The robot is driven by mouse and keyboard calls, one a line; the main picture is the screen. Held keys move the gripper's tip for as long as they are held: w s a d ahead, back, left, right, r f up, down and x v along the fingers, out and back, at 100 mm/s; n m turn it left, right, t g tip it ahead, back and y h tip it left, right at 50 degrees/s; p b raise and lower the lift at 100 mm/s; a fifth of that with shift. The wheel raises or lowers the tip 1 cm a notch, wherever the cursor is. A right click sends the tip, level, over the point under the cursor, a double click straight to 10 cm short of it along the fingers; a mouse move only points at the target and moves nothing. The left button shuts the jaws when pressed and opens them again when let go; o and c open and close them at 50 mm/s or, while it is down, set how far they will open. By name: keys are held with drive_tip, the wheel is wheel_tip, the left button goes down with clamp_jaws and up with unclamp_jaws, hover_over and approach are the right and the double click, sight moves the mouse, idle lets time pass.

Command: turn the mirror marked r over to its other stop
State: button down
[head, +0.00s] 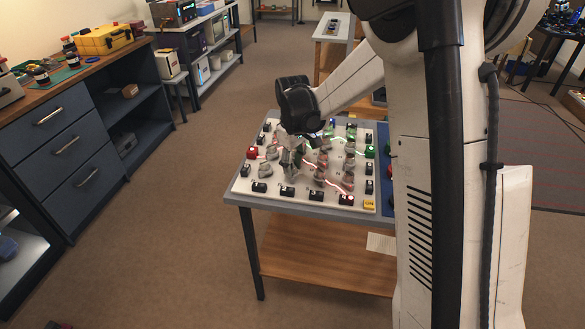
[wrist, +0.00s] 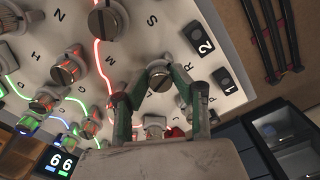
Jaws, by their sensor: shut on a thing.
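In the head view, my gripper (head: 291,155) reaches down onto the left-middle part of a white board (head: 272,204) carrying rows of small round mirror mounts. In the wrist view, my gripper (wrist: 161,88) has its two greenish fingers closed around a grey, slotted mirror knob (wrist: 159,75), one finger on each side. Part of the held mirror's lower body is hidden by the fingers.
Black blocks marked 2 (wrist: 198,38) and 1 (wrist: 226,80) line the board's edge. A display (wrist: 60,163) reads 66. A yellow case (head: 104,39) sits on the left bench.

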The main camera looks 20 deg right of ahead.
sight(293, 166)
drive_tip(key=n+b, duration=0.1)
drive_tip(key=n, duration=0.4)
drive_tip(key=shift+w+n, duration=0.1)
drive_tip(key=shift+n, duration=0.3)
idle(0.4)
drive_tip(key=c, duration=1.5)
unclamp_jaws()
drive_tip(key=shift+o, duration=0.2)
wheel_tip(293, 166, up, 12)
